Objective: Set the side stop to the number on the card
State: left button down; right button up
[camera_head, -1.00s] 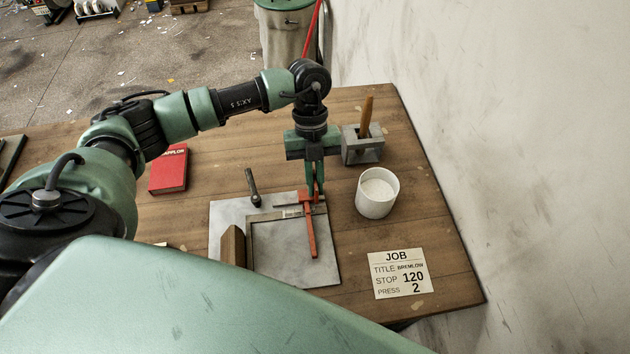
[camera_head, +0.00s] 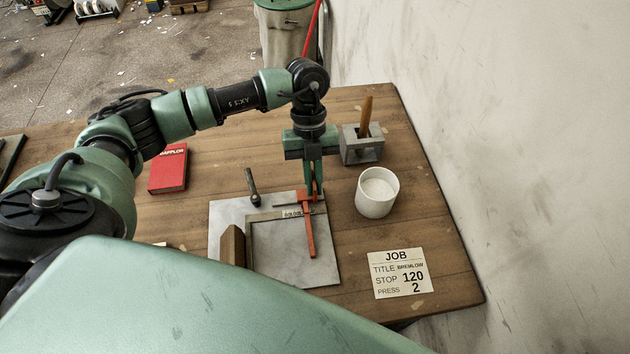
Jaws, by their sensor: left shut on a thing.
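The red side stop (camera_head: 309,236) lies across the right part of the grey plate (camera_head: 290,272), its long bar pointing toward the front. A scale strip (camera_head: 265,216) runs along the back of the plate, with markings too small to read. My left gripper (camera_head: 314,190) points down and is shut on the upright part at the back end of the stop. The job card (camera_head: 398,273) lies on the table at the right and reads TITLE BREMLOW, STOP 120, PRESS 2. My right gripper is not in view.
A white cup (camera_head: 377,193) with white contents stands right of the plate. Behind it is a grey block holder (camera_head: 362,146) with a wooden handle. A red book (camera_head: 168,168) lies left. A dark lever (camera_head: 252,187) and wooden block (camera_head: 232,246) are at the plate's left.

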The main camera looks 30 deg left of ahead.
pick_arm(q)
jog(key=shift+a, duration=0.1)
jog(key=c, duration=1.6)
grip_release()
jog(key=shift+o, duration=0.2)
jog(key=b+v, duration=0.2)
jog(key=v, duration=0.5)
jog(key=shift+w+f, duration=0.1)
jog(key=shift+w+a+r, duration=0.1)
jog(key=shift+a+r, duration=0.1)
jog(key=shift+r, duration=0.3)
jog(key=shift+f, duration=0.1)
